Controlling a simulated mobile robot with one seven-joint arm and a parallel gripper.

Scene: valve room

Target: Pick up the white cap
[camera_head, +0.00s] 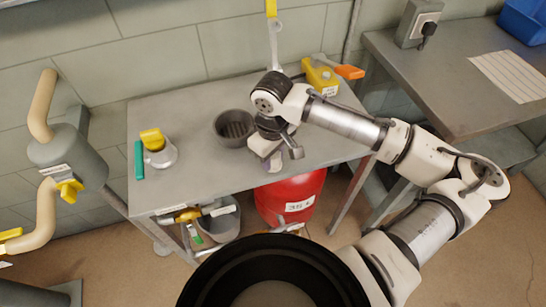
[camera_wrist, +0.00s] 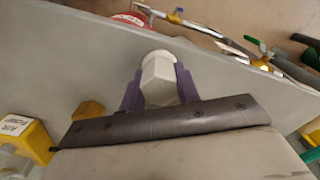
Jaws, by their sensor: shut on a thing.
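The white cap (camera_wrist: 159,78) is in the wrist view, a pale faceted piece with a rounder end. It sits between the two purple fingers of my gripper (camera_wrist: 159,90), which are shut on it from both sides. In the head view my gripper (camera_head: 273,160) points down over the front part of the grey metal table (camera_head: 190,190), just right of a dark grey bowl (camera_head: 231,142). The cap is hard to make out there. I cannot tell whether it still touches the table.
A yellow-topped fitting (camera_head: 152,140) and a green-handled piece (camera_head: 138,160) stand at the table's left. A yellow box (camera_head: 320,78) with an orange part is at the back right. A red tank (camera_head: 290,197) and a grey bucket (camera_head: 221,222) are below. The table's front left is clear.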

